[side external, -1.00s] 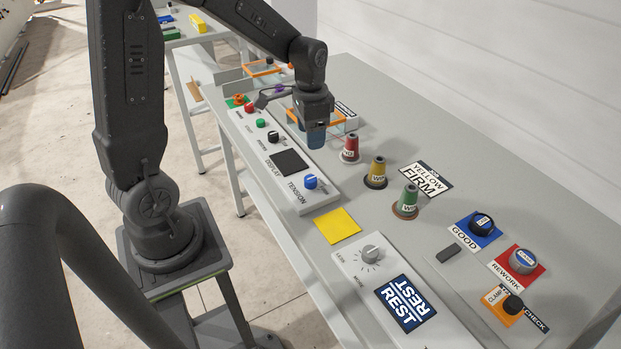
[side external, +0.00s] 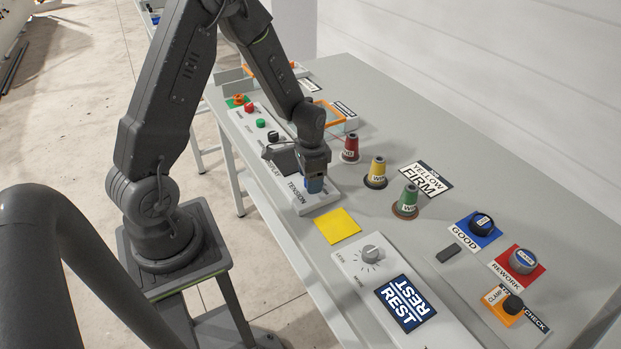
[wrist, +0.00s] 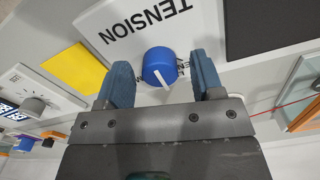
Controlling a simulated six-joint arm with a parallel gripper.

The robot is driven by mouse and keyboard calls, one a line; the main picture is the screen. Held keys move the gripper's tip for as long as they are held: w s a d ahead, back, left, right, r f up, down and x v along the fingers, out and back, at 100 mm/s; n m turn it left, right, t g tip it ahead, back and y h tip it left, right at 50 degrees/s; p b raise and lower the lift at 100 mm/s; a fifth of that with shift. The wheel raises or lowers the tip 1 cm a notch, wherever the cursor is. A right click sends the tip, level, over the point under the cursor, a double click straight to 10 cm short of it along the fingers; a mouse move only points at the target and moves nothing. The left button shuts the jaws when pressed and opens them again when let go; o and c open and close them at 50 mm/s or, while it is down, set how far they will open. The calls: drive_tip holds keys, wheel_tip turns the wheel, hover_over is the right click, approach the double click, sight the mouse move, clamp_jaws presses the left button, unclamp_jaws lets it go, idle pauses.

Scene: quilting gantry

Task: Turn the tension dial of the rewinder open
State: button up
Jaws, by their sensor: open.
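The tension dial is a blue knob (wrist: 160,65) with a white pointer line, on the white rewinder panel (wrist: 100,22) beside the word TENSION. In the wrist view it lies between my gripper's (wrist: 163,80) two blue fingers, with a gap on each side. The fingers are apart and hold nothing. In the side view my gripper (side external: 314,186) points down right at the dial and hides most of it. I cannot tell from there how far down the fingers reach around the knob.
A yellow square (side external: 337,226) lies beside the panel.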

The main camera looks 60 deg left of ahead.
drive_tip(key=shift+f, duration=0.3)
drive_tip(key=shift+c, duration=0.4)
drive_tip(key=c, duration=0.8)
drive_tip(key=shift+c, duration=0.2)
drive_tip(key=n, duration=0.4)
drive_tip(key=shift+n, duration=2.5)
